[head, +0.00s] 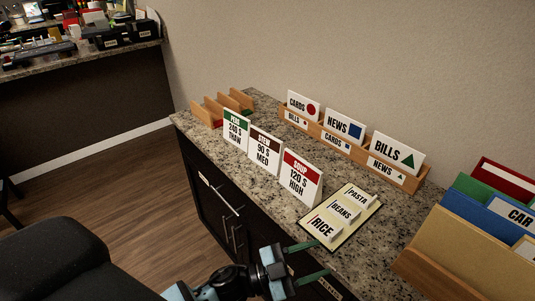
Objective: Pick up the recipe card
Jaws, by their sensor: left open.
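No card in view is labelled as a recipe, so I cannot tell which one is the recipe card. Three cards stand along the counter's front: a green-topped card (235,127), a brown-topped "90 S MED" card (265,151) and a red-topped "SOUP 120 S HIGH" card (301,181). A flat pale board (352,225) bears white blocks reading RICE (325,227), BEANS (344,211) and PASTA (358,197). My left gripper (322,257) is open and empty near the counter's front edge, below the board in the picture and apart from the cards. My right gripper is out of view.
A wooden rack (348,150) along the wall holds CARDS, NEWS and BILLS cards. A sorter with coloured folders (455,253) fills the right. Another cluttered counter (95,50) is at upper left.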

